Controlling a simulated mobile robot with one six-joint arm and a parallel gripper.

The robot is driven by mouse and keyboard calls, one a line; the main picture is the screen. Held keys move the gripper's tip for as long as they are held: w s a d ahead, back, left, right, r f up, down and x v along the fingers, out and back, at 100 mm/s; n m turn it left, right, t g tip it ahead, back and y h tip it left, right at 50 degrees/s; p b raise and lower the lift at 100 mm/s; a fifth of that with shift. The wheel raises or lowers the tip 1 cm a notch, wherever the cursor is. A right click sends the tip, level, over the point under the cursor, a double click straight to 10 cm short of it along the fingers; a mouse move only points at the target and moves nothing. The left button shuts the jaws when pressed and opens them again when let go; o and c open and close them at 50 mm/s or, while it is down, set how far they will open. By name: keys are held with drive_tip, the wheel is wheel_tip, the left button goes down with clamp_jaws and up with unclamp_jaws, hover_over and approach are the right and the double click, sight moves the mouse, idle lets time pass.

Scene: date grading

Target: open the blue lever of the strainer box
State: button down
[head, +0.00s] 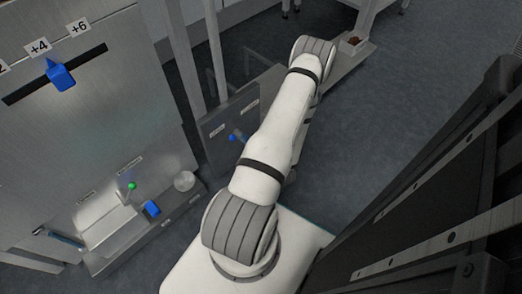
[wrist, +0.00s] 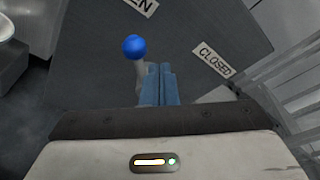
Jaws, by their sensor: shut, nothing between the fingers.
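The strainer box (head: 215,146) shows as a grey panel left of my arm in the head view, with two white labels. Its blue lever (head: 236,137) pokes out beside my forearm. In the wrist view the lever's round blue knob (wrist: 135,47) stands on a grey stem, between a label ending in "EN" (wrist: 144,5) and the "CLOSED" label (wrist: 212,60). The knob appears closer to the "EN" label. My gripper (wrist: 160,70) is shut and empty, its fingertips just right of the stem; contact is unclear. The lower stem is partly hidden by the fingers.
A round metal vessel (head: 184,181) stands nearby. A dark rack (head: 440,190) fills the right side. Open floor (head: 400,90) lies between.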

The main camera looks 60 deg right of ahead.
drive_tip(key=s+d+f+p+v, duration=0.1)
drive_tip(key=p+v, duration=0.2)
drive_tip(key=v, duration=0.7)
drive_tip(key=shift+f, duration=0.35)
drive_tip(key=shift+s+d, duration=0.15)
drive_tip(key=shift+d, duration=0.05)
